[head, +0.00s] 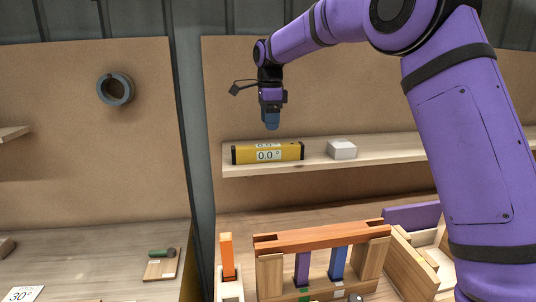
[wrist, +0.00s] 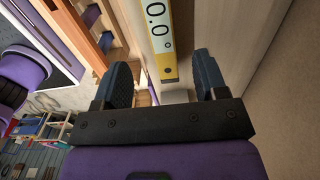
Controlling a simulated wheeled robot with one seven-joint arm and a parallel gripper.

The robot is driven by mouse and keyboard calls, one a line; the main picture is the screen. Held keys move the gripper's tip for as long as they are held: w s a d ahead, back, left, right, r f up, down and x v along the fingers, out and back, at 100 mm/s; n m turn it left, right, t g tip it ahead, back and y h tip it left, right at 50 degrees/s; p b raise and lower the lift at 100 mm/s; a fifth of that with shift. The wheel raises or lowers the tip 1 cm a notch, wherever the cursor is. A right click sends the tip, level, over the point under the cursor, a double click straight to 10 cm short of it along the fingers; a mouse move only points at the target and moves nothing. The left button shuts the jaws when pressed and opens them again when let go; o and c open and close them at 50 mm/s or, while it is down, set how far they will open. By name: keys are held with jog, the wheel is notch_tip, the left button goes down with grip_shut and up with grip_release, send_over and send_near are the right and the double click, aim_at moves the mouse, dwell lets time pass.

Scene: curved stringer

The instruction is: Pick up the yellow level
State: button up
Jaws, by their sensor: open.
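The yellow level (head: 268,153) lies along the wooden wall shelf in the head view, with black ends and a white "0.0°" display. In the wrist view the level (wrist: 168,66) shows one yellow end and its display, between the lines of my two fingers. My gripper (head: 271,122) points down just above the level in the head view. In the wrist view my gripper (wrist: 160,82) has its dark fingers spread wide with nothing between them. I cannot tell the exact gap between the fingertips and the level.
A small white box (head: 342,149) sits on the same shelf (head: 240,171), right of the level. Below stands a wooden frame (head: 320,238) holding blue and purple pieces. The back panel (head: 225,80) is close behind the shelf. A grey ring (head: 103,89) hangs at left.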

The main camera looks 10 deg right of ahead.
aim_at(268, 145)
jog(key=f, duration=1)
jog(key=shift+a+f, duration=0.25)
jog(key=shift+f, duration=0.05)
jog(key=c, duration=1.1)
jog(key=shift+w+r, duration=0.1)
jog(key=shift+r, duration=0.05)
